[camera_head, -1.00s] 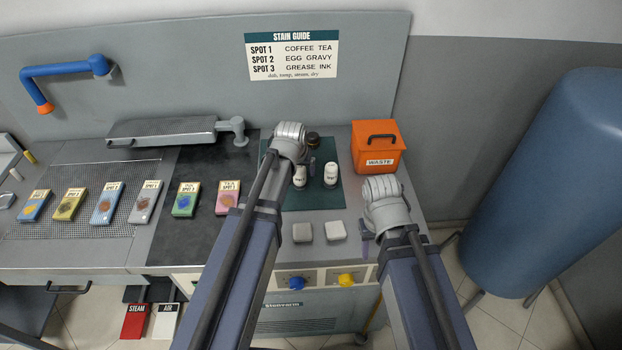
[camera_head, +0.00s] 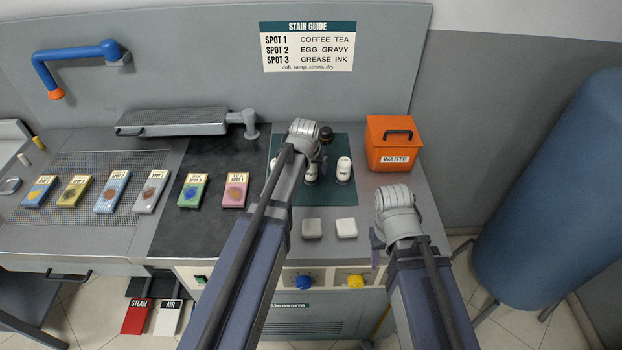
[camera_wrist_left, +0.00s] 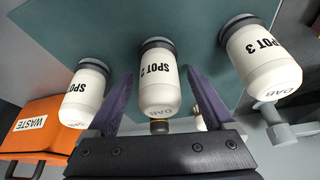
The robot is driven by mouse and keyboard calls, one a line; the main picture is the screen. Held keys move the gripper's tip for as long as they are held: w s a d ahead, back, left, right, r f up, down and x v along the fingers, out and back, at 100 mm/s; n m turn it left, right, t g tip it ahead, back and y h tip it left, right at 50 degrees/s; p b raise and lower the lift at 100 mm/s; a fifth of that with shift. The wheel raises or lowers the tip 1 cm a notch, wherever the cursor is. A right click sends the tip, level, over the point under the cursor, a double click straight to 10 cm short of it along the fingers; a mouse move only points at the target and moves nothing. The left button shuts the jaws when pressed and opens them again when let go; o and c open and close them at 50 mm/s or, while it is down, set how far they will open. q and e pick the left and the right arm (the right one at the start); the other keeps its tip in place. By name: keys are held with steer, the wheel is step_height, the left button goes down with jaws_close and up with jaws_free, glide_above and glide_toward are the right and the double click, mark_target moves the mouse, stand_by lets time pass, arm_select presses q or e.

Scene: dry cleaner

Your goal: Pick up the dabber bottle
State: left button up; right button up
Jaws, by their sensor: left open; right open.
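Three white dabber bottles with dark collars stand on the green mat (camera_head: 335,198). In the left wrist view the middle one, marked SPOT 2 (camera_wrist_left: 157,78), appears between my left gripper's (camera_wrist_left: 157,84) open purple fingers, which do not grip it. SPOT 3 (camera_wrist_left: 264,55) stands to its right and another SPOT bottle (camera_wrist_left: 87,94), number unreadable, to its left. In the head view the right bottle (camera_head: 344,167) is clear, the middle one (camera_head: 311,173) partly covered by my left wrist, the left one mostly hidden. My right gripper (camera_head: 377,245) is open and empty at the counter's front right.
An orange WASTE box (camera_head: 394,143) stands right of the mat. A dark-capped bottle (camera_head: 326,135) is behind my left wrist. Two pale pads (camera_head: 329,228) lie in front of the mat. Several stained swatches (camera_head: 113,192) lie to the left.

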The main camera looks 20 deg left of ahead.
arm_select(q)
steer(key=shift+b+x, duration=0.35)
steer(key=shift+x, duration=0.5)
steer(key=shift+s+r, duration=0.1)
jaws_close()
